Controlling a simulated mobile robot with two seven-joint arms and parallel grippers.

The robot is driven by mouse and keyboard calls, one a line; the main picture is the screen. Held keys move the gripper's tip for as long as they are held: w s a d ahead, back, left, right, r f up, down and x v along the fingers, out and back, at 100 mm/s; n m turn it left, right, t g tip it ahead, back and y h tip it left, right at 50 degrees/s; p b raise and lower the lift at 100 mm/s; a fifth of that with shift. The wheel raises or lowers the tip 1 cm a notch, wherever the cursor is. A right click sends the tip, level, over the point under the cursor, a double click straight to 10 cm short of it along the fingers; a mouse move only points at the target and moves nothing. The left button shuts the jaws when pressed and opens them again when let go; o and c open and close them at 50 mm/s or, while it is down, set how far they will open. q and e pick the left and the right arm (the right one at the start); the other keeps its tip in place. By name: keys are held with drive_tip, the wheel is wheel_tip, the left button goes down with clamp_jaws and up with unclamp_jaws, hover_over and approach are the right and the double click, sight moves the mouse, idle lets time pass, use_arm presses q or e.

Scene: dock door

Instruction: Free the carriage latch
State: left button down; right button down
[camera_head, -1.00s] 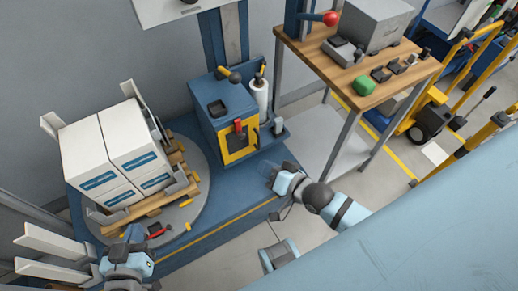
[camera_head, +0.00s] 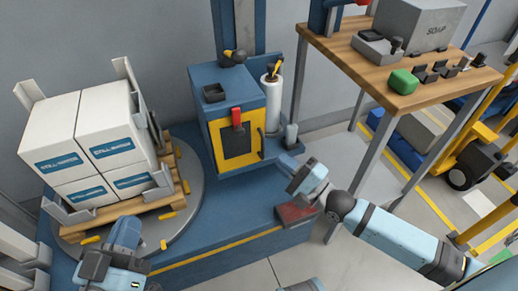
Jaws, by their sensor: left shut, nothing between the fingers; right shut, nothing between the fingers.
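The machine's blue carriage box (camera_head: 207,78) stands against the mast and has a yellow-framed dark front panel (camera_head: 238,143). A red latch-like handle (camera_head: 237,118) sits upright at the top of that panel. I take it for the carriage latch; whether it is engaged I cannot tell. My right gripper (camera_head: 288,164) is shut and empty, to the right of and below the panel, apart from the handle. My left gripper (camera_head: 126,232) is shut and empty at the lower left, in front of the turntable; its fingertips are hard to make out.
White cartons (camera_head: 85,140) stand on a wooden pallet on the grey turntable (camera_head: 190,212). A film roll (camera_head: 271,100) stands right of the carriage box. A dark red block (camera_head: 297,213) lies at the blue base's edge. A wooden bench (camera_head: 415,98) stands at right.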

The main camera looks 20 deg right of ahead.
sight(240, 127)
idle(0.4)
